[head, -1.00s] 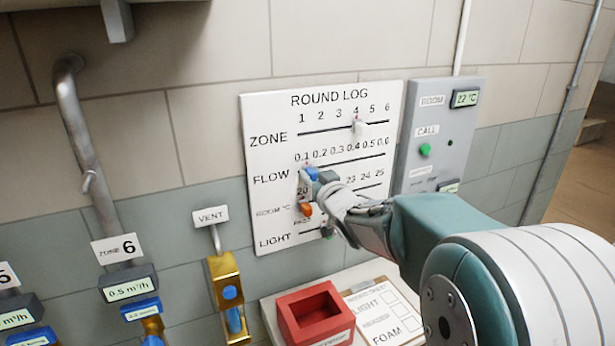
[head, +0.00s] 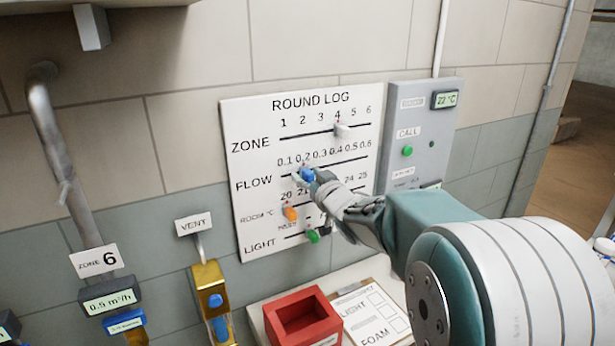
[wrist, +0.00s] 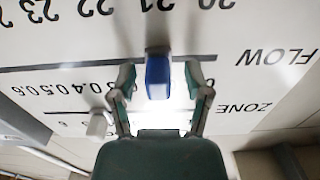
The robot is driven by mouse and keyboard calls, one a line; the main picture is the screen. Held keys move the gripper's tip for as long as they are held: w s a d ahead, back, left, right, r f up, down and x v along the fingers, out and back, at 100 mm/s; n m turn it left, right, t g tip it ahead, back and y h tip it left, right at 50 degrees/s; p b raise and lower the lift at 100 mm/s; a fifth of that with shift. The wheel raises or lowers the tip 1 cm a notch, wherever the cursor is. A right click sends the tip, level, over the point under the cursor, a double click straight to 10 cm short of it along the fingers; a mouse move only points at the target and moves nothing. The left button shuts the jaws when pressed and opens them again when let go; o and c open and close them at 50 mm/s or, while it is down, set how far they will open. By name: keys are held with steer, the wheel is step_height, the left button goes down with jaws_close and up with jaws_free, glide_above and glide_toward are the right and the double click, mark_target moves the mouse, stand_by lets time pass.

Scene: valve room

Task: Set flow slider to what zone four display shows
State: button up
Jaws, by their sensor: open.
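The ROUND LOG board (head: 355,112) hangs on the wall with labelled slider rows. The blue flow knob (head: 307,174) sits near the 0.2 mark; in the wrist view the blue knob (wrist: 158,76) lies between my fingers. My gripper (wrist: 160,84) is open around it, with visible gaps on both sides. In the head view my gripper (head: 313,180) reaches in from the right and covers part of the flow slot. The white zone knob (head: 342,130) is at 4. No zone four display is in view.
The zone 6 display (head: 110,301) reads 0.5 m³/h. The orange room-temperature knob (head: 290,214) and green light knob (head: 312,235) are close below my gripper. A grey call panel (head: 420,140) is to the right. A red open box (head: 302,318) stands below.

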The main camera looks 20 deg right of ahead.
steer(key=s+d, duration=0.2)
steer(key=s, duration=0.9)
steer(key=shift+s+d, duration=0.15)
steer(key=shift+s, duration=0.2)
steer(key=s+a+f+g+h, duration=0.1)
steer(key=s+a+f+g, duration=0.1)
steer(key=s, duration=0.6)
steer(key=s+a+f+m+g+h, duration=0.1)
steer(key=s+a+f+g, duration=0.1)
steer(key=s+g, duration=0.4)
steer(key=s+a+f+m+g+h, duration=0.1)
steer(key=s+f+g, duration=0.3)
steer(key=s, duration=0.6)
steer(key=shift+s+a+f, duration=0.2)
steer(key=shift+a+f, duration=0.1)
steer(key=shift+a, duration=0.55)
